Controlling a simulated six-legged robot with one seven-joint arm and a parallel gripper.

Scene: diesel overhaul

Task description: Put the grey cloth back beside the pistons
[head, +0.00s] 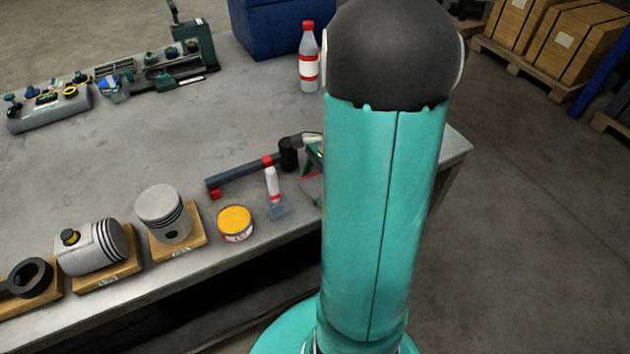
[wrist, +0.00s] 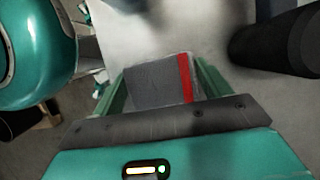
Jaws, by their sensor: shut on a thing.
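The grey cloth (wrist: 155,85), with a red stripe along its right side, lies between the two green fingers of my gripper (wrist: 160,85) in the wrist view. My gripper is shut on it. In the head view my arm hides most of the gripper; a bit of grey and red that looks like the cloth (head: 312,190) shows at the arm's left edge. One grey piston (head: 163,212) stands upright on a wooden block at the bench's front edge. Another piston (head: 92,248) lies on its side on a block to its left. The held cloth is right of both pistons.
A yellow-topped tin (head: 235,223) stands right of the upright piston. A clear bottle (head: 308,60) stands farther back. The bench (head: 150,130) is bare behind the pistons.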

